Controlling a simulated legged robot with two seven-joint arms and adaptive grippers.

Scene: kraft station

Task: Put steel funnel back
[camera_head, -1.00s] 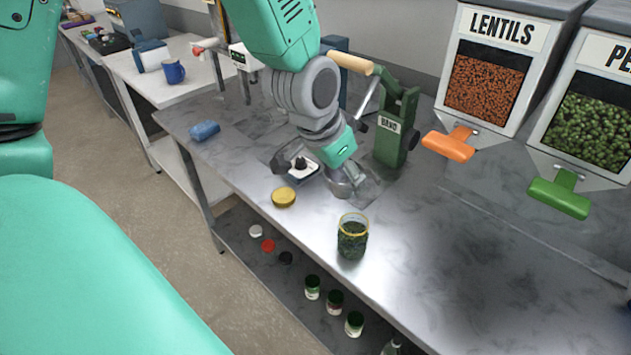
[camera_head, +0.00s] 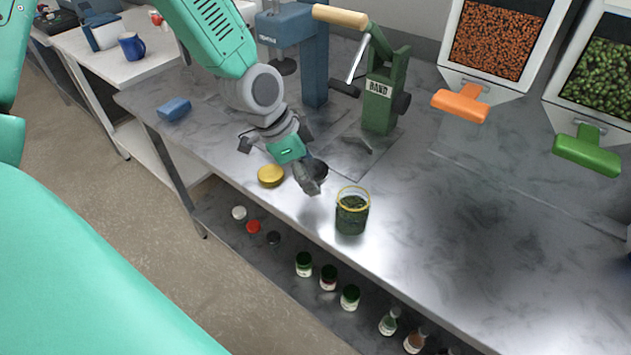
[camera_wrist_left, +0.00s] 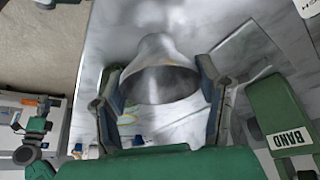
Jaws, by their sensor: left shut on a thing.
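The steel funnel (camera_wrist_left: 160,52) is grey and shiny, and it sits between the two fingers of my left gripper (camera_wrist_left: 160,98) in the left wrist view. Its wide mouth faces the wrist camera. My left gripper also shows in the head view (camera_head: 312,178), shut on the funnel above the steel bench, left of the jar. There the funnel is small and mostly hidden by the fingers. The glass jar (camera_head: 351,214) has a yellow rim, holds dark green contents and stands near the bench's front edge. My right gripper is not in view.
A yellow lid (camera_head: 271,176) lies just left of the gripper. A green press (camera_head: 382,88) and a blue machine (camera_head: 314,60) stand behind. A blue sponge (camera_head: 174,109) lies at the left. Lentil (camera_head: 498,42) and pea dispensers stand at the back right. The bench's right side is clear.

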